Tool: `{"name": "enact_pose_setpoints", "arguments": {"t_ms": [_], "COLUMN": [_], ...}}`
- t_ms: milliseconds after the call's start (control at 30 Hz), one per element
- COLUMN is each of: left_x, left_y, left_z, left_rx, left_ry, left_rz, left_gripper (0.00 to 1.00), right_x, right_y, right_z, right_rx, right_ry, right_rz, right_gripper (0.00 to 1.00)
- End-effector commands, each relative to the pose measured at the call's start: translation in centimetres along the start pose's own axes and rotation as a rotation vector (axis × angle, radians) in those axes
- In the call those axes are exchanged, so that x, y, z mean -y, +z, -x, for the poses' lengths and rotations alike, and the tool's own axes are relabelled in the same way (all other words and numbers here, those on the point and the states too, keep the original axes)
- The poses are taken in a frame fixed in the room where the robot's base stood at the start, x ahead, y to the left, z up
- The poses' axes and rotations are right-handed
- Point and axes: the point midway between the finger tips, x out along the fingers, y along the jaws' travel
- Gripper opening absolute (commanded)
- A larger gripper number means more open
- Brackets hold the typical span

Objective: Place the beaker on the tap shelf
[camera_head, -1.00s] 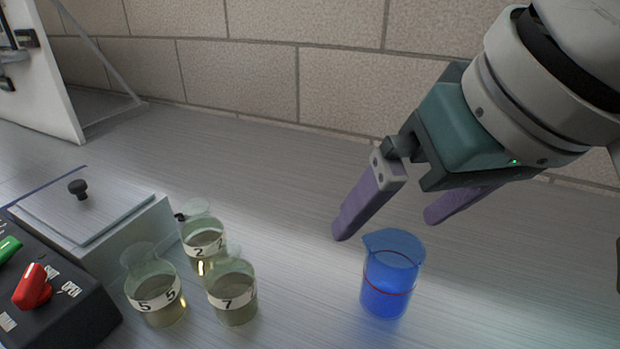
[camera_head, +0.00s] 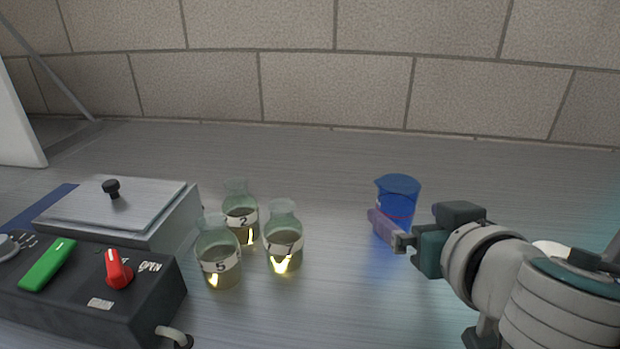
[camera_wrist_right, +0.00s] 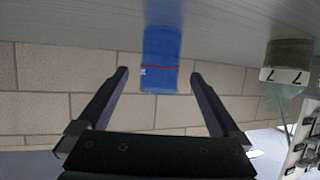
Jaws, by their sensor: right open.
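The blue beaker (camera_head: 399,188) stands upright on the metal counter, with a red line around its side. It also shows in the right wrist view (camera_wrist_right: 161,48), upside down there. My right gripper (camera_head: 405,212) is open, low over the counter at the beaker's near side. In the right wrist view its two purple-grey fingers (camera_wrist_right: 160,74) lie either side of the beaker, with gaps left and right. The near finger covers part of the beaker's lower side in the head view. My left gripper is not in view. I cannot make out a tap shelf.
Flasks numbered 2 (camera_head: 241,213), 5 (camera_head: 218,264) and 7 (camera_head: 283,246) stand left of the beaker. Further left are a lidded metal box (camera_head: 125,205) and a black control panel (camera_head: 85,300) with a red knob. A brick wall (camera_head: 330,85) closes the back. The counter behind the flasks is clear.

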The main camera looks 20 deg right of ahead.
Motion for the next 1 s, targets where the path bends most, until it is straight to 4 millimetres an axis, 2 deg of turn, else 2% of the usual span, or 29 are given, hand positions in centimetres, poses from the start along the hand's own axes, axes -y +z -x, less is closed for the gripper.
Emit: {"name": "enact_pose_setpoints", "arguments": {"t_ms": [167,500,800,1000], "left_x": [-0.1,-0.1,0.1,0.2], "left_y": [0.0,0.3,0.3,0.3], "left_z": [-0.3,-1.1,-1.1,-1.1], "left_rx": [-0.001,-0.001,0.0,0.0], "left_ry": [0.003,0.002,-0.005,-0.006], "left_rz": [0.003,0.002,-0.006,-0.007], "left_gripper": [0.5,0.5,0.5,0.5], "right_x": [0.0,0.0,0.0,0.0], "right_y": [0.0,0.3,0.3,0.3], "right_z": [-1.4,-5.9,-6.2,-6.2], "right_rx": [0.0,0.001,0.003,0.003], "right_ry": [-0.001,0.0,-0.001,0.0], "right_rz": [0.0,0.0,-0.001,-0.001], "right_gripper": [1.0,1.0,1.0,0.78]}}
